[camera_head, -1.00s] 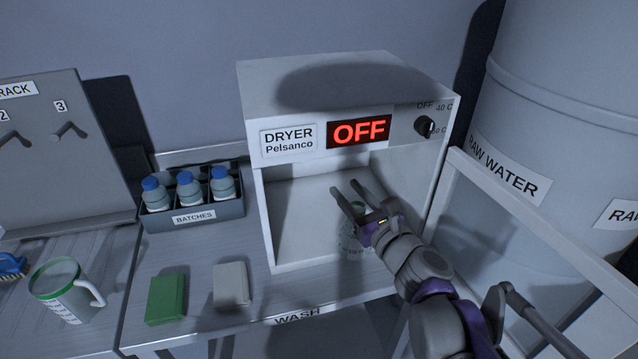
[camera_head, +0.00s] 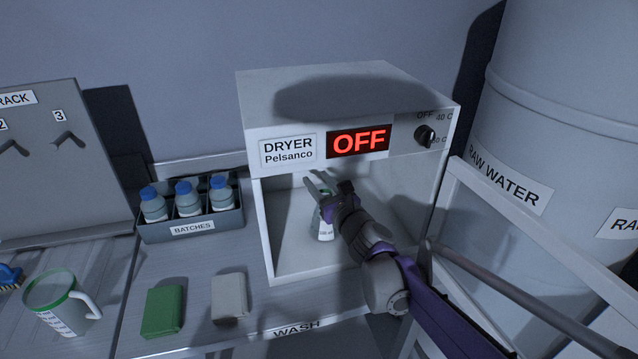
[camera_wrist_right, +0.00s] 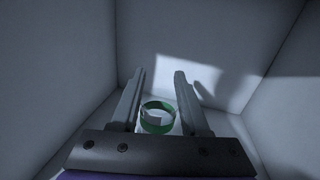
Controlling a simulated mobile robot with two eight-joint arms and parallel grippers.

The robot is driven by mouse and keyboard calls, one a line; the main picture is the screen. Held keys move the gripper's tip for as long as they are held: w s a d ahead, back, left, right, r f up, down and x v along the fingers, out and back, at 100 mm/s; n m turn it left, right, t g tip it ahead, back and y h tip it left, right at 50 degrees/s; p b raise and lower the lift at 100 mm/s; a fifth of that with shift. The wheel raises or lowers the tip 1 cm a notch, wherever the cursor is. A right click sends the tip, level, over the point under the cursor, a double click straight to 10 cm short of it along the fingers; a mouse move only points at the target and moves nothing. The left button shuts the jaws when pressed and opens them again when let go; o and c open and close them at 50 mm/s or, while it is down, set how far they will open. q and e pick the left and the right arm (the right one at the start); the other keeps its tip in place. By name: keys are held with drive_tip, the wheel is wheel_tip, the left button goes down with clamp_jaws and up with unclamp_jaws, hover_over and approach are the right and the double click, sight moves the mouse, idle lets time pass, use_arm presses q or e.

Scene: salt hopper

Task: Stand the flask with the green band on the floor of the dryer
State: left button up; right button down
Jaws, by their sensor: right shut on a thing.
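The flask with the green band (camera_head: 324,229) is a pale, clear-looking vessel with printed marks, inside the open dryer (camera_head: 258,225). It looks about upright, partly hidden by my right gripper (camera_head: 318,180), which reaches in from the right. In the right wrist view the green band (camera_wrist_right: 158,127) shows as a ring between the two fingers of my right gripper (camera_wrist_right: 159,82). The gripper is shut on the flask. I cannot tell whether the flask's base touches the dryer floor (camera_head: 300,258). My left gripper is not in view.
The dryer display (camera_head: 358,141) reads OFF, with a knob (camera_head: 424,136) to its right. Left of the dryer stand a BATCHES crate (camera_head: 192,228) of blue-capped bottles, a green block (camera_head: 162,311), a grey block (camera_head: 229,297) and a green-rimmed jug (camera_head: 62,303). A RAW WATER tank (camera_head: 570,110) stands right.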

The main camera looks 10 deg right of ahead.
drive_tip(key=shift+c, duration=2)
unclamp_jaws()
drive_tip(key=shift+f, duration=0.1)
drive_tip(key=v, duration=1.2)
